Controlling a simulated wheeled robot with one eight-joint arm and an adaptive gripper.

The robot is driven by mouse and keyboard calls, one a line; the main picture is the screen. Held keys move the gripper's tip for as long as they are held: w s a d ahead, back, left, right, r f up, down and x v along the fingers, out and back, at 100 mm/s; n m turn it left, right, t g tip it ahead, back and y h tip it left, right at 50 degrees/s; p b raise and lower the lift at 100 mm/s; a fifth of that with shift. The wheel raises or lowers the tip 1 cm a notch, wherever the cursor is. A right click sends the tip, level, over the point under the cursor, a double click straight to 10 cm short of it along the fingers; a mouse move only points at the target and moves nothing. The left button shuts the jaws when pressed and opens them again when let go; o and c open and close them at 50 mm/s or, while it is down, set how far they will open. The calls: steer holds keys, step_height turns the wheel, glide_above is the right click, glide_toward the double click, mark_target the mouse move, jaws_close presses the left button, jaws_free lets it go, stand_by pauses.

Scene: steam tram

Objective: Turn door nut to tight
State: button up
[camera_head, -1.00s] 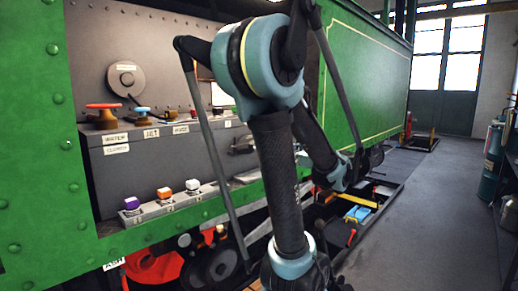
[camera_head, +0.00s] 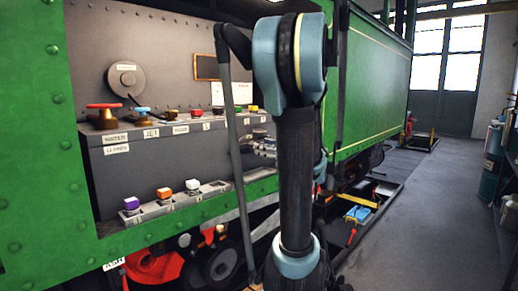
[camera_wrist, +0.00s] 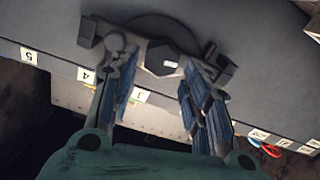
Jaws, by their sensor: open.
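In the wrist view, a dark hexagonal door nut (camera_wrist: 163,58) sits in a metal fitting in front of a dark round plate. My gripper (camera_wrist: 158,65) is open, with one blue-padded finger to the left of the nut and the other to the right. The nut appears between or just beyond the fingertips; the depth is unclear. I see no finger clearly touching it. The nut's turn position cannot be read. In the head view my arm hides the gripper; bright metal parts show beside the arm, too small to tell apart.
A green tram side (camera_head: 375,95) frames a grey ledge (camera_head: 160,170). Red (camera_head: 104,116) and blue-topped (camera_head: 141,115) valves stand on it, with coloured knobs (camera_head: 165,193) below. The floor (camera_head: 430,200) at right is clear.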

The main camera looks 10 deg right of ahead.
steer(key=shift+x, duration=2.25)
